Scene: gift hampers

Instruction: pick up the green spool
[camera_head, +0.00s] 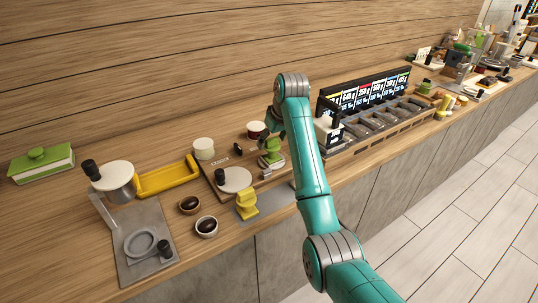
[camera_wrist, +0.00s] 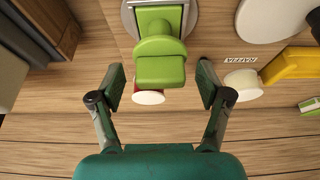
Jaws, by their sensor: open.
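A green blocky piece with a rounded top (camera_wrist: 160,58) is the green thing closest to my gripper; I cannot tell from its shape that it is a spool. In the wrist view it lies ahead, roughly centred between the fingers of my gripper (camera_wrist: 160,82), which are open with nothing clamped.
A white round thing (camera_head: 204,148), a yellow tray (camera_head: 166,177) and a yellow piece (camera_head: 246,203) stand to the left. A row of dark bins (camera_head: 385,118) stands to the right. A green lidded box (camera_head: 42,163) lies far left. Wooden wall behind.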

